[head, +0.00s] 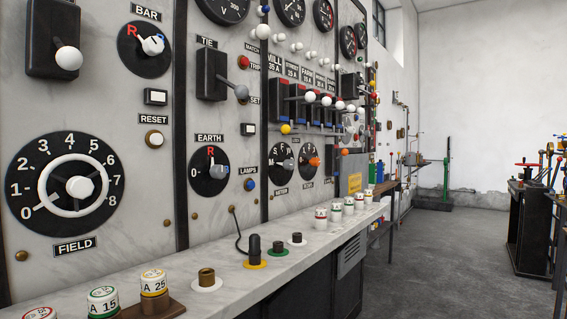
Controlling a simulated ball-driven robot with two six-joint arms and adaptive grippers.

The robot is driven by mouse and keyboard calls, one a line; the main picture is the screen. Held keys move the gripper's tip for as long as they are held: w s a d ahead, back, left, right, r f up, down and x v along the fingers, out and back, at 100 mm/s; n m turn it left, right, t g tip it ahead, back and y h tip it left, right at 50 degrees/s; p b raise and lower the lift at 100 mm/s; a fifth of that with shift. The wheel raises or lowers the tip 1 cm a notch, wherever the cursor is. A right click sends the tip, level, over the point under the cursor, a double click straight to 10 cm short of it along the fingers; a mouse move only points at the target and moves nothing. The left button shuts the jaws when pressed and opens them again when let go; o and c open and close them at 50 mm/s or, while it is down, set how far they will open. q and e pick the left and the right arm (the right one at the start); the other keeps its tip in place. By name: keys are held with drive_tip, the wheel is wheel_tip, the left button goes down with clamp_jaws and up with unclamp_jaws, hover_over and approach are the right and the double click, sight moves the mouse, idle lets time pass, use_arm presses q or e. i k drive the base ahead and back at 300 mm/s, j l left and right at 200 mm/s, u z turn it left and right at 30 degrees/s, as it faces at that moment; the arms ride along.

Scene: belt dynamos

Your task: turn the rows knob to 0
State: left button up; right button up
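The rows knob (308,160) appears to be the small black dial with an orange handle, on the marble panel past the earth dial. The small label below it is hard to read, and so are its marks, so I cannot tell its setting. The orange handle (314,162) sticks out toward the room. A similar dial with a grey handle (287,164) is just to its left. Neither of my grippers is in view.
A marble ledge (220,289) runs below the panel, bearing labelled fuses and a black plug (255,246) with a cord. The field wheel (79,187) and earth dial (209,170) are nearer. The grey floor (430,260) right of the ledge is open. A black lever stand (527,230) stands at right.

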sight(314, 161)
drive_tip(key=i+l+u, duration=0.6)
drive_tip(key=l+u, duration=0.2)
